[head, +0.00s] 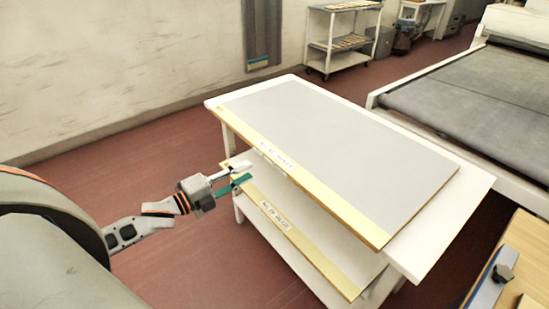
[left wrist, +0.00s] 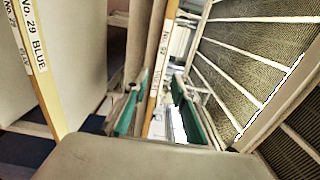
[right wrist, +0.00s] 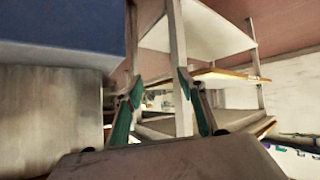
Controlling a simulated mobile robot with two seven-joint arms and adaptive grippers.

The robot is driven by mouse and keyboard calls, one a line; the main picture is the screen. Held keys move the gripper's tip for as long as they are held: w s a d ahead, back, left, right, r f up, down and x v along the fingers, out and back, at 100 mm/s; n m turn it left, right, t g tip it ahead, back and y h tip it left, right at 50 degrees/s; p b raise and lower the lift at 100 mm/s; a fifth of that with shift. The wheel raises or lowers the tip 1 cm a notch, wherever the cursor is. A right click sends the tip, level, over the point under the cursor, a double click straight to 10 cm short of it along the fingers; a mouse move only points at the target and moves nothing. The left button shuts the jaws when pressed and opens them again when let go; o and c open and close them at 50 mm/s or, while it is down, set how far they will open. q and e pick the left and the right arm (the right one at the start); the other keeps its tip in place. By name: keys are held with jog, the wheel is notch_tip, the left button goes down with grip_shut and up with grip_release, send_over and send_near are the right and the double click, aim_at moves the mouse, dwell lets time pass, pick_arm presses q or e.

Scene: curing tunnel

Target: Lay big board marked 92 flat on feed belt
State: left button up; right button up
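My left gripper (head: 240,175) is open at the board's left long edge. In the left wrist view the board's labelled edge (left wrist: 160,72) runs between its spread green fingers (left wrist: 158,108); contact cannot be told. The feed belt (head: 480,95) is the dark grey surface at the far right. My right gripper (right wrist: 163,103) is open and empty in the right wrist view, low near white shelving; it is outside the head view.
A wooden bench (head: 525,255) stands at the lower right. A white rack (head: 340,45) stands at the back. Red floor is open at left.

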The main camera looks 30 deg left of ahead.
aim_at(269, 160)
pick_arm(q)
jog(key=b+x, duration=0.2)
jog(key=x, duration=0.5)
jog(key=shift+a, duration=0.1)
jog(key=shift+w+d, duration=0.25)
jog(key=shift+w, duration=0.35)
jog(key=shift+w+d, duration=0.15)
jog(key=shift+w, duration=0.15)
